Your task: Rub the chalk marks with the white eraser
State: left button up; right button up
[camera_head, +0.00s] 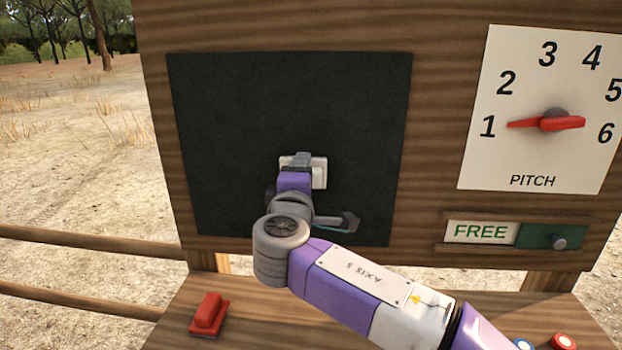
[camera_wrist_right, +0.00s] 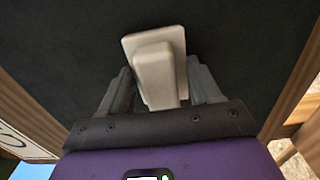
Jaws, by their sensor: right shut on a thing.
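The white eraser (camera_head: 319,172) is at the lower middle of the dark chalkboard (camera_head: 290,105) in the head view. My right gripper (camera_head: 303,163) is shut on it and holds it against or just off the board; I cannot tell which. In the right wrist view the white eraser (camera_wrist_right: 155,65) stands between the two grey fingers of my right gripper (camera_wrist_right: 157,90), its flat pad towards the board. No chalk marks show on the visible board; my arm and gripper hide part of its lower area. My left gripper is not in view.
A red block-shaped eraser (camera_head: 208,315) lies on the wooden ledge (camera_head: 255,315) below the board. To the right are a pitch dial (camera_head: 548,122) with a red pointer and a FREE slider sign (camera_head: 482,232). Wooden rails (camera_head: 85,247) run at left.

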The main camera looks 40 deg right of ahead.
aim_at(245, 167)
jog(key=shift+w+a+p, duration=0.4)
jog(key=shift+w+a, duration=1.6)
jog(key=shift+w, duration=0.3)
jog(key=shift+w+a+p, duration=0.35)
jog(key=shift+w+a, duration=1.65)
jog(key=shift+w, duration=0.3)
jog(key=shift+s, duration=0.1)
jog(key=shift+b+v, duration=0.7)
jog(key=shift+v, duration=2.25)
jog(key=shift+v, duration=1.5)
